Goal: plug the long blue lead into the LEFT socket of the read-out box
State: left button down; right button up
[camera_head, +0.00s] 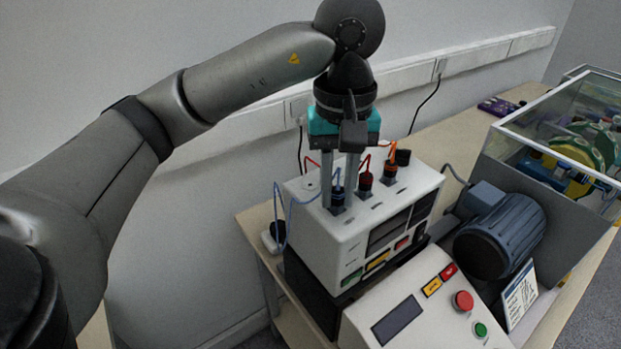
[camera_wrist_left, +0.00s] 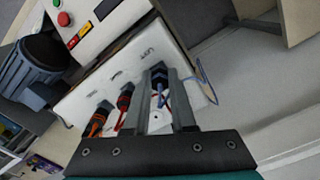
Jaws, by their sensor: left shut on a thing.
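The white read-out box (camera_head: 349,243) stands on the bench, its sockets on the top face. My left gripper (camera_head: 338,200) points down at the top of the box and is shut on the blue plug (camera_head: 337,194) at the socket nearest the box's left end. In the left wrist view, the blue plug (camera_wrist_left: 159,82) is between the fingers of the gripper (camera_wrist_left: 162,90), by the word LEFT. I cannot tell how deep the plug sits. The blue lead (camera_head: 286,208) loops over the box's left side. My right gripper is not in view.
A red plug (camera_head: 365,181) and an orange-leaded plug (camera_head: 390,171) stand close to the right of the blue one. A control panel (camera_head: 425,307), a blue motor (camera_head: 499,233) and a clear-covered machine (camera_head: 570,140) stand in front and right. The wall is close behind.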

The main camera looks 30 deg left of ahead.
aim_at(338, 190)
pick_arm(q)
jog(key=c, duration=0.7)
grip_release()
jog(key=shift+o, duration=0.2)
jog(key=shift+r, duration=0.15)
jog(key=shift+r+p, duration=2.05)
jog(key=shift+r, duration=0.35)
notch_tip(338, 190, up, 15)
jog(key=p, duration=0.4)
jog(key=shift+r, duration=0.15)
